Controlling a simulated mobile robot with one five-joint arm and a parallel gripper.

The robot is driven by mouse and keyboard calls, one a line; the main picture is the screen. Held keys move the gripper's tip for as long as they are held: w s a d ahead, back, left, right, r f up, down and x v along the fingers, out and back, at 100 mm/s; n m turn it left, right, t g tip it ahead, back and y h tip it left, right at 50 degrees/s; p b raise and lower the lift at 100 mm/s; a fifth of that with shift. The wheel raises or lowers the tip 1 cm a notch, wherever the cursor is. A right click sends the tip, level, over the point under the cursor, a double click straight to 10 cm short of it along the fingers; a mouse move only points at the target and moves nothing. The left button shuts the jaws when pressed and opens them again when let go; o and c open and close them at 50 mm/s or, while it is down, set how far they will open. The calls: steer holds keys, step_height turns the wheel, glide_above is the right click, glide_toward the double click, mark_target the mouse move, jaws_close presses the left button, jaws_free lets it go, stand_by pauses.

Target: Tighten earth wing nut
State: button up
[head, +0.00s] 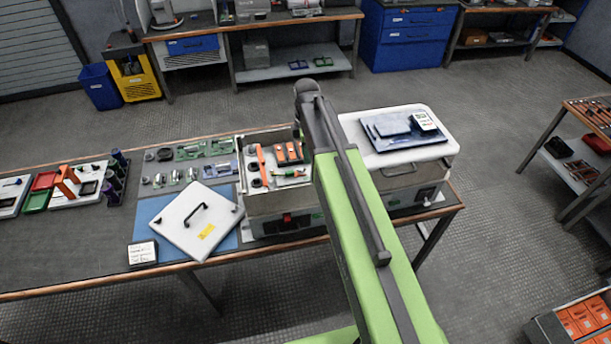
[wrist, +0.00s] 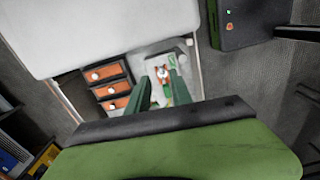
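The open capacitor box (head: 285,203) stands on the bench in the head view, with orange blocks (head: 288,152) and a green strip (head: 291,174) inside. In the wrist view the orange blocks (wrist: 113,88) lie left of my gripper (wrist: 163,90). My gripper's two green fingers are apart, pointing into the box. A small pale and orange-red fitting (wrist: 163,74) shows in the gap beyond them, likely the earth wing nut; its wings are too small to make out. I cannot tell whether the fingers touch it. In the head view my arm hides the gripper.
A removed lid (head: 192,226) with a black handle lies on a blue mat (head: 148,214) left of the box. A white-topped unit (head: 398,150) carrying a grey plate and meter stands close on the right. Small parts (head: 190,152) lie farther left on the bench.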

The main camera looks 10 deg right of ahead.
mark_target(301, 170)
step_height(301, 170, down, 6)
steer(key=b, duration=0.4)
steer(key=shift+f+b, duration=0.1)
steer(key=shift+b, duration=0.25)
jaws_close()
